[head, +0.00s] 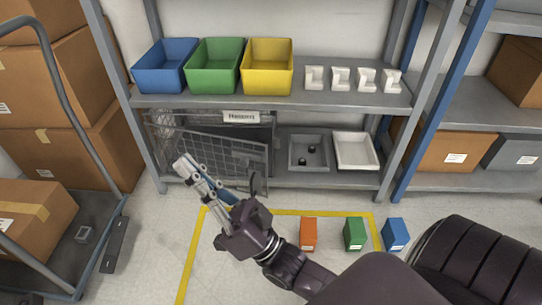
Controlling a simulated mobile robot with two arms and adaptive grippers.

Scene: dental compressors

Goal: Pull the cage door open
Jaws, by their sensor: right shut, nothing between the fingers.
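A grey wire-mesh cage door (245,164) is at the left of the lower shelf, below a small label plate (241,117). The door panel runs at a slant to the shelf front, and a dark space shows behind its upper edge, so it looks partly open. My right gripper (183,164) is in front of the door's lower left part, its fingers pointing up and left. The fingers are closed with nothing between them. The gripper covers part of the mesh; whether it touches the door cannot be told. My left gripper is not in view.
Blue, green and yellow bins (268,68) and several white blocks (340,78) stand on the upper shelf. Two trays (355,151) sit right of the cage. Orange, green and blue boxes (355,234) stand on the floor. A cart (75,240) with cartons is at left.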

